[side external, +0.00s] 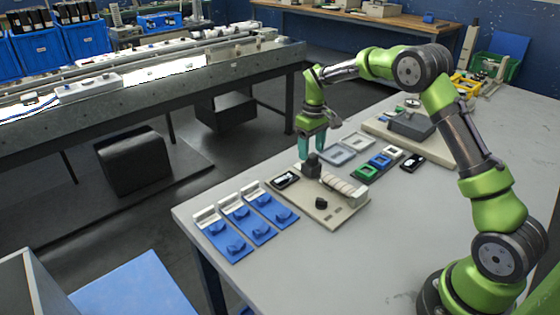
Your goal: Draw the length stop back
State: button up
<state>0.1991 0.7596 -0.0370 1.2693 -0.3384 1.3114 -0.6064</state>
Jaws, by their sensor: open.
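A beige base plate (331,215) lies on the near left part of the grey table. It carries a pale segmented roll (340,183), a black knob (320,204) and a dark flat piece with a pale face (285,180). A small dark upright block (312,170) stands at the plate's back edge, by the roll's left end; it may be the length stop, but I cannot tell for sure. My gripper (312,154) points down with its teal fingers open, right at the top of this block. I cannot tell whether the fingers touch it.
Several blue trays with white ends (240,221) lie left of the plate. Grey trays (338,153), green, blue and white frames (381,159) and a dark piece (413,163) lie behind it. A grey device (412,124) stands farther back. The table's right front is clear.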

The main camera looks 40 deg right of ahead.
aim_at(313, 157)
notch_tip(313, 157, up, 15)
dwell(0.3)
jog(key=s+a+m+t, duration=0.1)
jog(key=s+a+t, duration=0.1)
jog(key=s+a, duration=0.3)
jog(key=s+a+r+m+t+y, duration=0.1)
jog(key=s+a, duration=0.4)
jog(key=s, duration=0.8)
jog(key=s+a+m+t+y, duration=0.1)
jog(key=s+a+t, duration=0.3)
jog(key=s, duration=0.5)
jog(key=shift+s+a+r+m, duration=0.25)
jog(key=shift+a+m, duration=0.15)
jog(key=shift+m, duration=0.1)
